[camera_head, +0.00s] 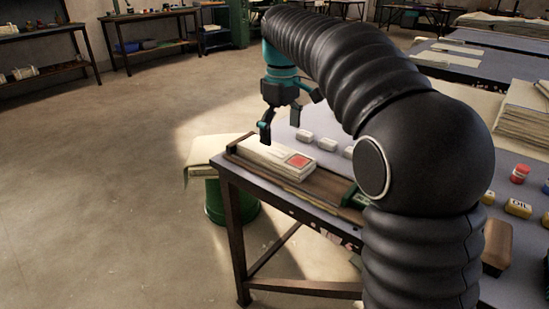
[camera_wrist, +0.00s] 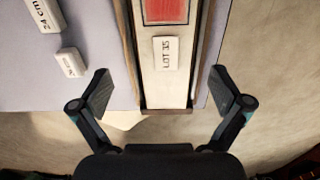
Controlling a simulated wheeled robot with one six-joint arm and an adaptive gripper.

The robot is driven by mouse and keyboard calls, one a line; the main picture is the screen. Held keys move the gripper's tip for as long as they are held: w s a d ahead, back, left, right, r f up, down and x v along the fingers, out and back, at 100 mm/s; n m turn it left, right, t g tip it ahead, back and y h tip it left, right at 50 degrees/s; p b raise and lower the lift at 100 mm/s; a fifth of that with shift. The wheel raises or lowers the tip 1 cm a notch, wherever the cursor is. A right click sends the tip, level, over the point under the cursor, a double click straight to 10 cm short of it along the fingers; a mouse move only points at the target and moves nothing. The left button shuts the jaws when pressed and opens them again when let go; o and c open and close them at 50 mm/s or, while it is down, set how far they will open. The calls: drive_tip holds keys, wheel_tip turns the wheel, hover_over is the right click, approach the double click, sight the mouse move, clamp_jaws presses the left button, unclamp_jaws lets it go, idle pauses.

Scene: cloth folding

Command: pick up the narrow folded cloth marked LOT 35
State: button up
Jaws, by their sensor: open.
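The narrow folded cloth (camera_head: 265,153) is pale with a red square near one end. It lies in a brown wooden holder at the left corner of the table. In the wrist view the cloth (camera_wrist: 165,85) carries a white label reading LOT 35, with the red patch at the top edge. My gripper (camera_head: 285,128) is open and empty above the cloth's far end. In the wrist view my gripper's fingertips (camera_wrist: 160,85) stand apart on either side of the cloth and its holder. I cannot tell the exact height between them.
The grey-blue table (camera_head: 228,172) holds several small white blocks (camera_head: 326,144), one marked 24 cm (camera_wrist: 46,14) in the wrist view. A yellow OIL container (camera_head: 517,208) and a red-topped jar (camera_head: 520,174) stand at the right. A green bin (camera_head: 214,203) with draped cloth stands beside the table's left corner.

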sight(279, 153)
drive_tip(key=shift+s+a+f+b, duration=0.1)
drive_tip(key=shift+s+f+b, duration=0.15)
drive_tip(key=shift+f, duration=1.05)
drive_tip(key=shift+s+a+f+b, duration=0.1)
drive_tip(key=shift+f+b, duration=0.1)
drive_tip(key=shift+f, duration=1.1)
drive_tip(key=c, duration=1.2)
